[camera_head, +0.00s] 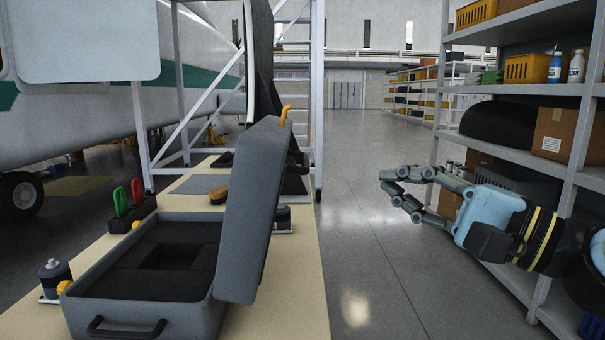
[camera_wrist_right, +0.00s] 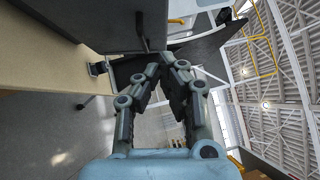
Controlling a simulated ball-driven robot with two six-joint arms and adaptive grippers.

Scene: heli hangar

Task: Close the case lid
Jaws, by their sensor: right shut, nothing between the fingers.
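The grey case (camera_head: 145,318) lies open on the tan bench, its dark foam lining with a recess showing. Its lid (camera_head: 262,190) stands raised along the case's right side, steep and tilted to the right. My right gripper (camera_head: 388,183) is shut and empty, in the air right of the lid and bench, well apart from both. In the right wrist view its fingertips (camera_wrist_right: 166,62) come together with nothing between them. My left gripper is not in view.
The bench (camera_head: 300,300) also carries red- and green-handled tools (camera_head: 128,196) in a dark holder and a small dark bottle (camera_head: 54,276) at the left. Shelving (camera_head: 560,190) stands right, close behind my right arm. Open floor (camera_head: 365,240) lies between bench and shelves.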

